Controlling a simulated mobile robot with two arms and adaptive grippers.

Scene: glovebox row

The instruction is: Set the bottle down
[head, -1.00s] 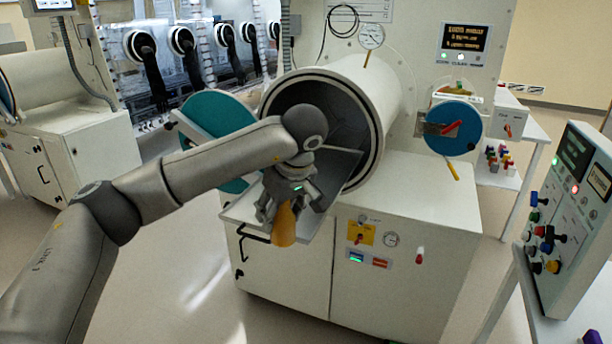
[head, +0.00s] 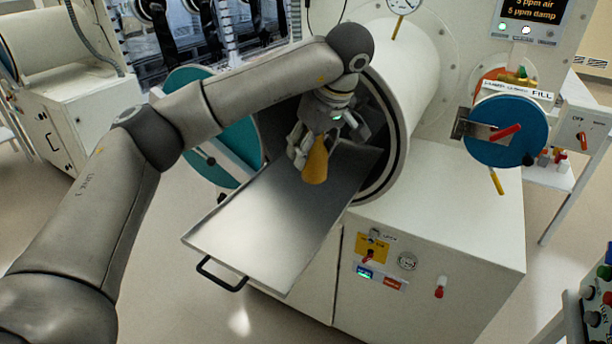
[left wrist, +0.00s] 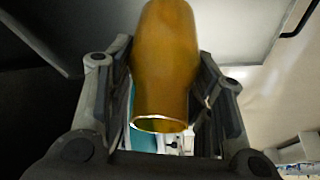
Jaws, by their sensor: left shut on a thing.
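An amber-brown bottle (head: 315,163) is held in my left gripper (head: 308,150), over the inner part of the metal tray near the chamber mouth. In the left wrist view the bottle (left wrist: 165,60) sits between the two fingers of the left gripper (left wrist: 160,95), with its round rim toward the camera. The sliding tray (head: 262,225) sticks out of the round chamber and its visible surface is bare. I cannot tell whether the bottle's lower end touches the tray. My right gripper is not in view.
The white cylindrical chamber (head: 415,75) stands close behind and right of the gripper. Its teal round door (head: 235,150) is swung open at the left. A black handle (head: 222,275) is on the tray's front edge. A smaller blue door (head: 505,130) is at the right.

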